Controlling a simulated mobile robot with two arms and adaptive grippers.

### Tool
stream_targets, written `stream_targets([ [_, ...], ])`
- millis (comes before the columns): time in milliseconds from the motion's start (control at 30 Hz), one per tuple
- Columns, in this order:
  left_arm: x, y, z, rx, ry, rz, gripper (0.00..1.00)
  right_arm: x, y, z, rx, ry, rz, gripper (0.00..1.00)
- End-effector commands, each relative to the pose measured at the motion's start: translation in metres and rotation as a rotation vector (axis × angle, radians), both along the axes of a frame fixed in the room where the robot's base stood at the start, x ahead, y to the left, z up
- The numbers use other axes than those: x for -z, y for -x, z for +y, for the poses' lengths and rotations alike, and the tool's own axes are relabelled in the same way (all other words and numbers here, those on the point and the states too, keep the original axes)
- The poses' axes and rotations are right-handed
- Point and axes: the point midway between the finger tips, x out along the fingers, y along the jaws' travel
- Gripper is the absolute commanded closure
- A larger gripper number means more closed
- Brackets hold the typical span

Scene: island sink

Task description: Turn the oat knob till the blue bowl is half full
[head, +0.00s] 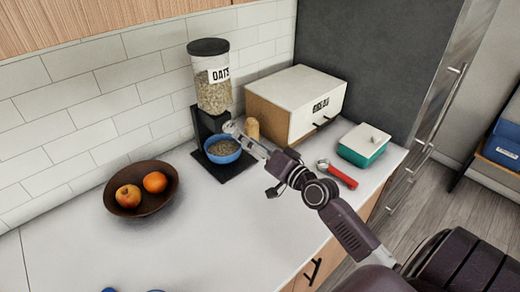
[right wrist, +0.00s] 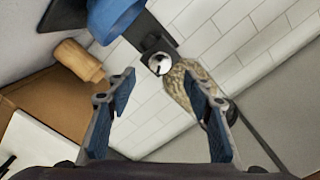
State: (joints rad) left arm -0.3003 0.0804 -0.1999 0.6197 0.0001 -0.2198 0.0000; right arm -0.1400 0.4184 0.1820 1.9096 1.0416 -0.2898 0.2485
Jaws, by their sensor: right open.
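The oat dispenser (head: 213,95) stands against the tiled wall, a clear container of oats on a black stand. Its round silver knob (right wrist: 160,64) shows in the right wrist view, beyond my open fingers and apart from them. The blue bowl (head: 222,157) sits on the dispenser's black base with oats in it; their exact level is hard to judge. Its blue side shows in the right wrist view (right wrist: 108,18). My right gripper (head: 236,130) is open and empty in front of the dispenser.
A wooden shaker (head: 253,129) stands right of the dispenser, beside a bread box (head: 283,108). A teal dish with a white lid (head: 363,146) and a red-handled tool (head: 338,174) lie further right. A brown fruit bowl (head: 141,207) is at left.

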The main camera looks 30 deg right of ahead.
Motion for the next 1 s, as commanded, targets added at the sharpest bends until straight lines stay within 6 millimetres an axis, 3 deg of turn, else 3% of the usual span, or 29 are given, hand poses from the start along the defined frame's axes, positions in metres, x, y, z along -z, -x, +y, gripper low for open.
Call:
stream_targets([
  [200,0.000,0.000,0.000,0.000,0.000,-0.001,0.60,0.002,0.034,-0.005,0.000,0.000,0.003,0.53],
  [400,0.000,0.000,0.000,0.000,0.000,-0.001,0.60,0.001,0.051,-0.007,0.000,0.000,0.001,0.53],
  [1000,0.000,-0.001,-0.001,0.000,0.001,-0.001,0.60,0.000,0.055,-0.008,0.000,-0.001,0.000,0.53],
])
